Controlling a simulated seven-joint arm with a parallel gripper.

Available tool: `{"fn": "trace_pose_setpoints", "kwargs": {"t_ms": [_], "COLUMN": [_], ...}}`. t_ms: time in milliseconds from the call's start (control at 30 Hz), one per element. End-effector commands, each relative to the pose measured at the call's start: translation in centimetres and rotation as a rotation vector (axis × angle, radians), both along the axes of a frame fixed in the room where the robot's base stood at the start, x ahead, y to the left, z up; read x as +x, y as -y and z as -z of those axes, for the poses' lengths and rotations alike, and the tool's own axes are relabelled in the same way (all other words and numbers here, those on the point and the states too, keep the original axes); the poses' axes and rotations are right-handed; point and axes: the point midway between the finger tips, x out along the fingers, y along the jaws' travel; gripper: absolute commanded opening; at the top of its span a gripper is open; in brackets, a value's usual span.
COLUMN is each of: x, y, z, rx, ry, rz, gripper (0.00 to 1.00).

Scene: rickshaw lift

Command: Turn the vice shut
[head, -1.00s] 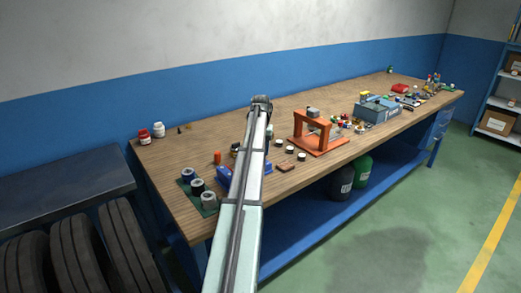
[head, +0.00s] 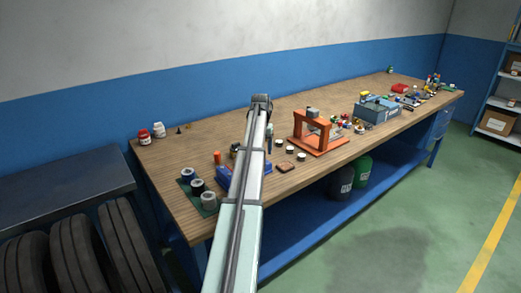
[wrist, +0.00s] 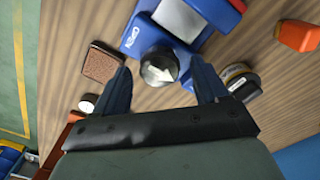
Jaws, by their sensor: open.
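A blue vice (wrist: 137,33) with white lettering and a pale metal part is at the top of the wrist view. Its round dark knob (wrist: 158,70) has a white arrow on its face. My gripper (wrist: 159,67) is open, with one blue finger on each side of the knob and visible gaps between. Whether the fingers reach down to the knob's depth I cannot tell. In the head view the vice (head: 226,173) is partly hidden behind my arm.
A brown-topped block (wrist: 101,64) lies left of the fingers, and a round tape-like item (wrist: 239,80) lies close to the right finger. An orange item (wrist: 298,35) is at the upper right. In the head view an orange frame (head: 318,133) stands on the bench (head: 210,130).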

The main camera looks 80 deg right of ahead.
Motion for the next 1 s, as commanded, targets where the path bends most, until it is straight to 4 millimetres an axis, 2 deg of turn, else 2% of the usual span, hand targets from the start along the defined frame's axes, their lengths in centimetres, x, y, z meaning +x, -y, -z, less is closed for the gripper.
{"fn": "trace_pose_setpoints", "kwargs": {"t_ms": [600,800,1000], "x": [0.0,0.0,0.0], "y": [0.1,0.1,0.0], "z": [-10.8,-12.7,-13.3], "rx": [-0.001,-0.001,0.001], "ry": [0.0,0.0,0.0], "rz": [0.0,0.001,0.001], "gripper": [0.73,0.73,0.73]}}
